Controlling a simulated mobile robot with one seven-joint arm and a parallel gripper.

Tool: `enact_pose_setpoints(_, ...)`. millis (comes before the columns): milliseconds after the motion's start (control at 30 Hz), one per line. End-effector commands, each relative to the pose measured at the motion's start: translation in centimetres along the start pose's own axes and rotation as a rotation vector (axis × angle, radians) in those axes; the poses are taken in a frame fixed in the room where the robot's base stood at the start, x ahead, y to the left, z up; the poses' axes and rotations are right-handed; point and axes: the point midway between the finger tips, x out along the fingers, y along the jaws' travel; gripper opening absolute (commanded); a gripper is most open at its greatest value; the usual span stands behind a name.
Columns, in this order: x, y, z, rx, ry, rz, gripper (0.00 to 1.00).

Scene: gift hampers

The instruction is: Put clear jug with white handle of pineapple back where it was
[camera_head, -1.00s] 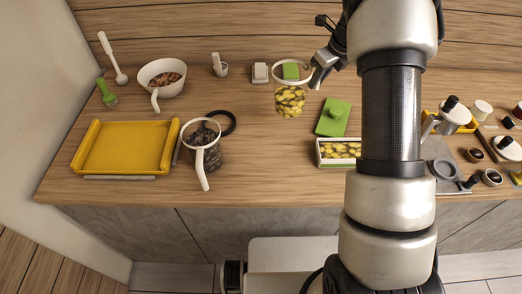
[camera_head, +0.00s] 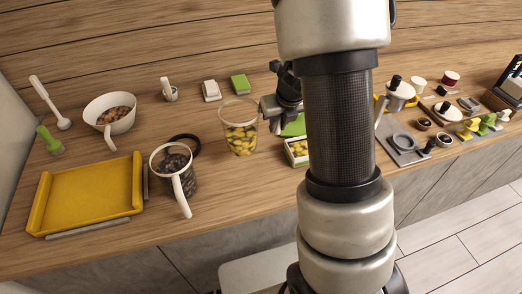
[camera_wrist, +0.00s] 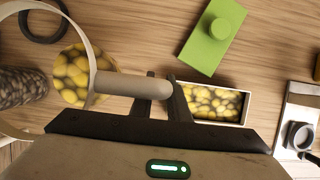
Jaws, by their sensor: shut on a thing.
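The clear jug of yellow pineapple pieces (camera_head: 240,138) stands upright at the middle of the counter in the head view, just left of my gripper (camera_head: 270,108). In the wrist view the jug (camera_wrist: 72,75) is at the left, seen from above, with its white handle (camera_wrist: 130,86) reaching between the dark fingers of my gripper (camera_wrist: 160,90). The gripper is shut on the handle. Whether the jug's base touches the counter is hard to tell.
A white box of yellow pieces (camera_wrist: 212,103) and a green lid with a knob (camera_wrist: 213,38) lie right of the jug. A clear jug of dark pieces (camera_head: 178,172) stands to its left, near a black ring (camera_head: 186,139) and a yellow tray (camera_head: 90,197). A white bowl (camera_head: 108,112) is behind.

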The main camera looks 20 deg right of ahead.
Motion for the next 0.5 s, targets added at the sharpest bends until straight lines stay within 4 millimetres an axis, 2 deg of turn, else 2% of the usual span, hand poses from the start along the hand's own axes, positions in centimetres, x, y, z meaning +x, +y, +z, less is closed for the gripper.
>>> enact_pose_setpoints(33, 1.3, -0.1, -0.6, 0.004, 0.001, 0.001, 0.00)
enact_pose_setpoints(100, 2.2, -0.1, -0.9, 0.002, 0.000, 0.000, 0.00)
enact_pose_setpoints(333, 3.7, -0.1, -1.5, 0.000, 0.000, 0.001, 0.00)
enact_pose_setpoints(500, 6.0, 0.0, -2.4, 0.001, 0.001, 0.001, 0.00)
